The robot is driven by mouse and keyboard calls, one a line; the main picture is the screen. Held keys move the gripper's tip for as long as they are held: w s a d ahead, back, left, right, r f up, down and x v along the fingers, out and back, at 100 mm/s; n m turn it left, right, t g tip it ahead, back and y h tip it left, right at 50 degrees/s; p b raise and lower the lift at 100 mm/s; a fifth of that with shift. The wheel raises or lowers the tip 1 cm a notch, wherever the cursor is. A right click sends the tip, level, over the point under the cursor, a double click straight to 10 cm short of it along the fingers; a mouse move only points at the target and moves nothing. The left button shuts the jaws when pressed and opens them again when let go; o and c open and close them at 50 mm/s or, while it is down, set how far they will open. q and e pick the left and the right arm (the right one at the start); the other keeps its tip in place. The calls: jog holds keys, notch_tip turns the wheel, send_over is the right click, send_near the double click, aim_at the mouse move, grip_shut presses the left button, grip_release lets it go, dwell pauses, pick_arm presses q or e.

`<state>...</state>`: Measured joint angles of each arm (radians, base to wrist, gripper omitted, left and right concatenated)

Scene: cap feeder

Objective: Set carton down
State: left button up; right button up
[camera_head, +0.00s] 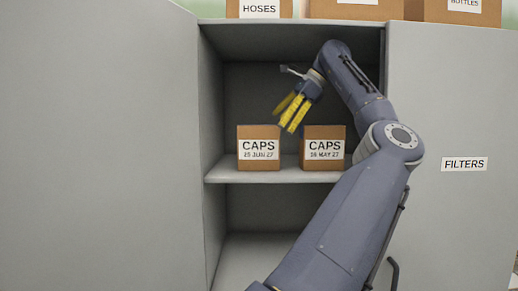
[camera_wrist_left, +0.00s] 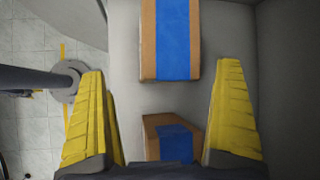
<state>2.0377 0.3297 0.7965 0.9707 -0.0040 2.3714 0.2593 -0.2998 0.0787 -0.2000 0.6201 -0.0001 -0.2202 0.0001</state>
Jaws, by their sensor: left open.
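Two brown cartons labelled CAPS stand upright side by side on the cabinet shelf. The left carton (camera_head: 258,148) reads 15 JUN 27, and the right carton (camera_head: 323,148) appears to read 14 MAY 27. My left gripper (camera_head: 284,120) is open and empty, above the gap between them, its yellow fingers slanting down and left. In the left wrist view, the open fingers (camera_wrist_left: 160,105) stand wide apart. One blue-taped carton (camera_wrist_left: 148,40) is beyond them, and another (camera_wrist_left: 152,138) shows low between them, partly hidden by the gripper. My right gripper is out of view.
The grey shelf (camera_head: 225,174) has bare room at its left end. The compartment below it (camera_head: 262,208) looks empty. Cabinet panels flank the opening, the right one bearing a FILTERS label (camera_head: 464,164). More cartons, including HOSES (camera_head: 259,9), stand on top of the cabinet.

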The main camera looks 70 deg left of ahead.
aim_at(261, 128)
pick_arm(q)
jog(key=shift+s+a, duration=0.35)
jog(key=shift+s, duration=0.25)
jog(key=shift+s+a, duration=0.35)
jog(key=shift+s, duration=0.2)
jog(key=shift+s+a+f, duration=0.25)
jog(key=shift+s+a, duration=0.15)
jog(key=shift+s, duration=0.25)
jog(key=shift+s+a+f, duration=0.25)
jog(key=shift+s+a, duration=0.15)
jog(key=shift+s, duration=0.2)
jog(key=shift+x, duration=0.85)
jog(key=shift+w, duration=0.1)
jog(key=c, duration=1.7)
